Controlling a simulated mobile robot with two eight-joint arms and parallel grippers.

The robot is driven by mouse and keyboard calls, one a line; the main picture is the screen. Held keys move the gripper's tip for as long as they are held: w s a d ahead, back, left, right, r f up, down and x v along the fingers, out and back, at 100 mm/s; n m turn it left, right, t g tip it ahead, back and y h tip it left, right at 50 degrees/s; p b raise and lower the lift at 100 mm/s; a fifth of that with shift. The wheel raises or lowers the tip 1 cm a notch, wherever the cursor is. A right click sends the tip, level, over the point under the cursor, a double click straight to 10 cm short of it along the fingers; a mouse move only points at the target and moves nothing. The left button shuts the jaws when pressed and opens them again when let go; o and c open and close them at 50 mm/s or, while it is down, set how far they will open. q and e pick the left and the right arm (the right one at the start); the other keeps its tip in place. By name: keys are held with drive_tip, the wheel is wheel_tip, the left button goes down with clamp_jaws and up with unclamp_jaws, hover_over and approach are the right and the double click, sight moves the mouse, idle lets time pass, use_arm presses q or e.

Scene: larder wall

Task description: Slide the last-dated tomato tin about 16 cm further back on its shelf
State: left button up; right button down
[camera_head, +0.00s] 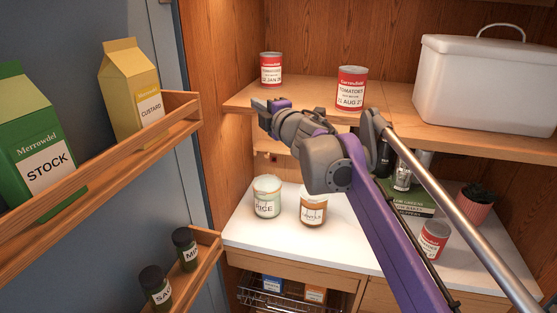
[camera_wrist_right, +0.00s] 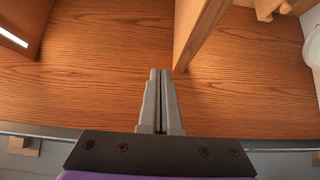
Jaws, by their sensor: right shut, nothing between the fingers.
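Two red-and-white tomato tins stand upright on the upper shelf (camera_head: 310,92). The left tin (camera_head: 270,69) is labelled with what looks like a JAN date and stands further left and back. The right tin (camera_head: 351,88) shows an AUG date and stands near the front edge. The years are too small to read surely. My right gripper (camera_head: 262,104) is shut and empty, at the shelf's front left, below the JAN tin in the picture and apart from both tins. In the right wrist view its closed fingers (camera_wrist_right: 160,75) are over bare wood, with no tin in sight. My left gripper is out of view.
A white lidded bin (camera_head: 487,80) fills the shelf's right side. Below, a rice jar (camera_head: 267,197), a brown-labelled jar (camera_head: 313,206), another red tin (camera_head: 433,240) and a potted plant (camera_head: 477,203) stand on the counter. A door rack (camera_head: 100,175) with cartons is at left.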

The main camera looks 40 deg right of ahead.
drive_tip(key=s, duration=0.7)
wheel_tip(320, 180, down, 10)
drive_tip(key=s+m+g+h+b, duration=0.1)
drive_tip(key=m+h+b, duration=0.1)
drive_tip(key=m+b, duration=0.2)
drive_tip(key=shift+s+m+h+b, duration=0.3)
drive_tip(key=shift+s+m+b, duration=0.1)
drive_tip(key=shift+m, duration=0.2)
drive_tip(key=shift+a, duration=0.1)
